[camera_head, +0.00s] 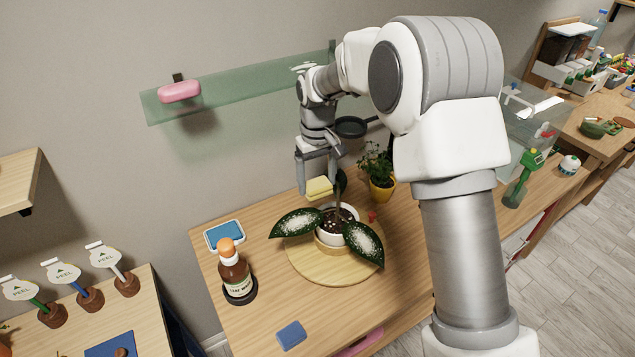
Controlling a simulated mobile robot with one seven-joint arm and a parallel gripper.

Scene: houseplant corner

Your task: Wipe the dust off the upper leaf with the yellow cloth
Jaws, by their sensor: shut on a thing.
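My gripper (318,178) is shut on the yellow cloth (319,188), a small folded pad held low between the fingers. The plant stands in a white pot (330,238) on a round wooden board. The left leaf (297,223) and the right leaf (364,243) spread low, each with a pale speckled patch.
A brown bottle with an orange cap (233,268) stands left of the round board (300,262). A glass shelf (240,85) hangs above. A blue sponge (291,335) lies at the front.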

